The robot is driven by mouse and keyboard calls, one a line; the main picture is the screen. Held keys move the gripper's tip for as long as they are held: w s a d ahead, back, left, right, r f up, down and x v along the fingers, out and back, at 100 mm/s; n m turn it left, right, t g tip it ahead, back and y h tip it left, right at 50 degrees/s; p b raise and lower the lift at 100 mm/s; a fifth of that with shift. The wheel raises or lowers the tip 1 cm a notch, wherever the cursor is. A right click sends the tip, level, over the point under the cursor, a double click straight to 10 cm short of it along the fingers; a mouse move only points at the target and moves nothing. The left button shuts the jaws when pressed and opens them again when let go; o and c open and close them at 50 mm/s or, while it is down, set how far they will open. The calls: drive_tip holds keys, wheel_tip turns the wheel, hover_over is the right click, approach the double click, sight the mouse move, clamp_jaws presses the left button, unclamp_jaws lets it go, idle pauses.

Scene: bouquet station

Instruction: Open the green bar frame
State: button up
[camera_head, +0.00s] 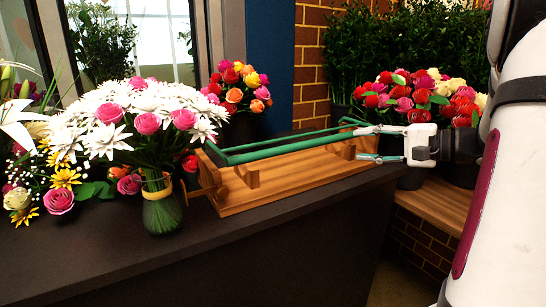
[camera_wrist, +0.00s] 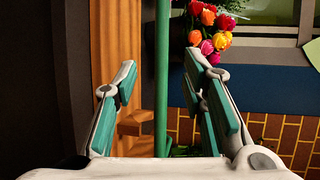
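The green bar frame (camera_head: 285,146) lies low, close to flat, along the top of a wooden stand (camera_head: 290,180) on the dark counter. My gripper (camera_head: 360,143) is open at the right end of the stand, with its fingers one above the other in the head view. In the wrist view, a green bar (camera_wrist: 162,70) runs upright in the picture between the two spread fingers of my gripper (camera_wrist: 158,62), nearer the left finger. I see a gap on both sides of the bar, so it is not gripped. Whether the bar lies deep between the fingers is unclear.
A glass vase (camera_head: 162,212) with a white and pink bouquet stands left of the stand, close to it. Flowers in pots stand behind and at the right. The dark counter (camera_head: 200,265) is clear in front. A brick wall (camera_head: 309,60) rises behind.

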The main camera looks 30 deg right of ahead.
sight(323, 143)
drive_tip(key=shift+t, duration=0.4)
drive_tip(key=x, duration=0.4)
drive_tip(key=b+x, duration=0.1)
drive_tip(key=x, duration=0.4)
drive_tip(key=d+x, duration=0.1)
drive_tip(key=x, duration=0.3)
drive_tip(key=shift+w+a+f+b, duration=0.15)
drive_tip(key=shift+w+f+b, duration=0.2)
drive_tip(key=shift+b, duration=0.05)
clamp_jaws()
